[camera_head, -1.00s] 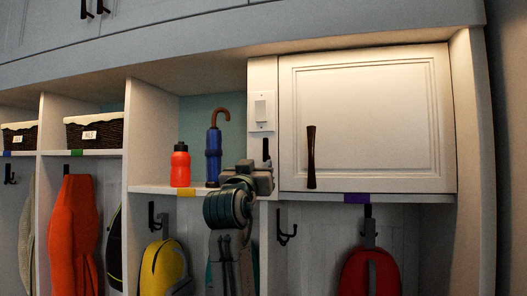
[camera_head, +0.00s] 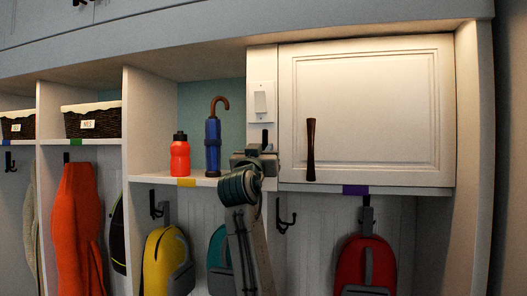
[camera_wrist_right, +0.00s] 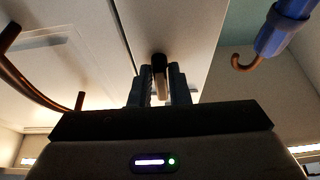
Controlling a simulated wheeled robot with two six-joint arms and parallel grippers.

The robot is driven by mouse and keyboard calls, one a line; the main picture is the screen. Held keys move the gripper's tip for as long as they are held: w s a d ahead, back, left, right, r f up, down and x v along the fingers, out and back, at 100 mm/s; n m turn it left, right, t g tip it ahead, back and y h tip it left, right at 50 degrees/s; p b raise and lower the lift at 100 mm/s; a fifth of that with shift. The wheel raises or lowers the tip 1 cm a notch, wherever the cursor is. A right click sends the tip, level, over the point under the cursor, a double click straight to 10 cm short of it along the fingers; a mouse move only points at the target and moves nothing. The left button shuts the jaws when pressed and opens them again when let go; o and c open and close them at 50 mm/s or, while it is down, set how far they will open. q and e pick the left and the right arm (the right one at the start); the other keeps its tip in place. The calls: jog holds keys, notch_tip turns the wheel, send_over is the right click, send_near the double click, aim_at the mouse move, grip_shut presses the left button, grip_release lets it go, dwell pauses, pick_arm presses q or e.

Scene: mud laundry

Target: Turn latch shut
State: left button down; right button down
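The latch (camera_head: 265,139) is a small dark bar standing upright at the left edge of the closed white cabinet door (camera_head: 400,115). My right gripper (camera_head: 262,153) is raised to it from below. In the right wrist view, the latch (camera_wrist_right: 158,64) shows between the two fingertips of my right gripper (camera_wrist_right: 160,82), which stand close on either side. I cannot tell whether the fingers press on it. The latch's lower part is hidden by the gripper in the head view. My left gripper is out of view.
A dark door handle (camera_head: 311,150) is right of the latch. A light switch (camera_head: 261,102) is just above it. A blue umbrella (camera_head: 213,146) and red bottle (camera_head: 180,158) stand on the shelf to the left. A hook (camera_head: 285,217) and bags hang below.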

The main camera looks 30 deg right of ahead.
jog(key=m+g+b, duration=0.2)
jog(key=m+b, duration=0.1)
jog(key=m, duration=0.1)
jog(key=m+g+h+b, duration=0.1)
jog(key=m+g+b, duration=0.1)
jog(key=m, duration=0.2)
jog(key=m+g+h+b, duration=0.1)
jog(key=m+b, duration=0.2)
jog(key=m, duration=0.1)
jog(key=shift+w+m+g+b, duration=0.1)
jog(key=shift+m+g+b, duration=0.2)
jog(key=shift+g, duration=0.1)
jog(key=shift+a+m+g+y+p, duration=0.1)
jog(key=shift+m+g+y+p, duration=0.35)
jog(key=shift+m, duration=1.2)
jog(key=shift+d+m+g+y+p, duration=0.15)
jog(key=shift+m+g, duration=0.4)
jog(key=shift+m, duration=1.05)
jog(key=shift+a+m+g+y+p, duration=0.15)
jog(key=shift+m+g+y+p, duration=0.3)
jog(key=shift+m, duration=1.2)
